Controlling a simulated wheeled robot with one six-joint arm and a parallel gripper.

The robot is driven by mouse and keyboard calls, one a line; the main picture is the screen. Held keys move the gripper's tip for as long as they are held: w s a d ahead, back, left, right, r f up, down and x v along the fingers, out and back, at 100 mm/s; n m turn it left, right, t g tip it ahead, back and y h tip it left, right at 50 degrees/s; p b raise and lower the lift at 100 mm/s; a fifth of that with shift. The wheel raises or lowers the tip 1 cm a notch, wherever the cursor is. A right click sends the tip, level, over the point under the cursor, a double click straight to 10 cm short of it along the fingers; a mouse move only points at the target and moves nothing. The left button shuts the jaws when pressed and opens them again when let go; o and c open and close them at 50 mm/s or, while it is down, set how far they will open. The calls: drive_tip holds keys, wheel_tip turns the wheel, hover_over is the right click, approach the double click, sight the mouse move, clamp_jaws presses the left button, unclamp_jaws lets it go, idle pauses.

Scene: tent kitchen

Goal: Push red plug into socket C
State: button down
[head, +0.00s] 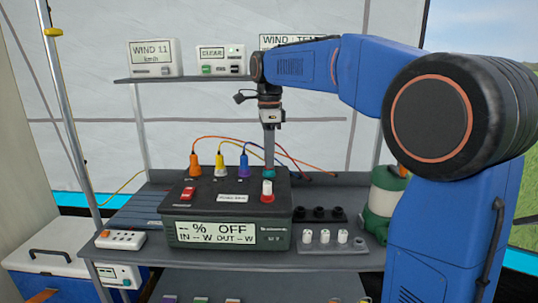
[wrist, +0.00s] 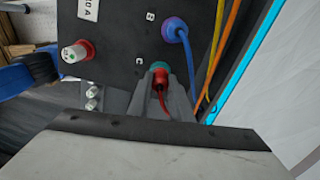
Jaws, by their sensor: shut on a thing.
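The red plug (wrist: 160,82) is between the grey fingers of my gripper (wrist: 166,84) in the wrist view, with its red cable trailing toward the camera. The plug's front end is at the teal ring of socket C (wrist: 159,66) on the dark power box. How deep it sits cannot be told. In the head view my gripper (head: 269,158) points straight down over the teal ring (head: 268,172) at the right of the box top (head: 215,185); the fingers hide most of the plug there.
Orange (head: 195,163), yellow (head: 220,163) and blue (head: 244,164) plugs stand in a row left of my gripper, their cables looping behind. A red-and-white knob (head: 267,191) is close in front. A green-and-white lantern (head: 385,203) stands at the right.

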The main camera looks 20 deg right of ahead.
drive_tip(key=c, duration=1.5)
unclamp_jaws()
drive_tip(key=shift+c, duration=0.2)
drive_tip(key=shift+r, duration=0.1)
wheel_tip(320, 180, up, 17)
drive_tip(key=s+d+f+n+t, duration=0.2)
drive_tip(key=s+f+n, duration=0.8)
drive_tip(key=s+f, duration=0.6)
drive_tip(key=s+d+f+n+t, duration=0.2)
drive_tip(key=s+d+f+n, duration=0.3)
drive_tip(key=s+f, duration=1.2)
wheel_tip(320, 180, down, 2)
drive_tip(key=n, duration=0.4)
drive_tip(key=shift+s+f+n+t, duration=0.2)
drive_tip(key=shift+f+n+t, duration=0.05)
drive_tip(key=shift+n+t, duration=0.15)
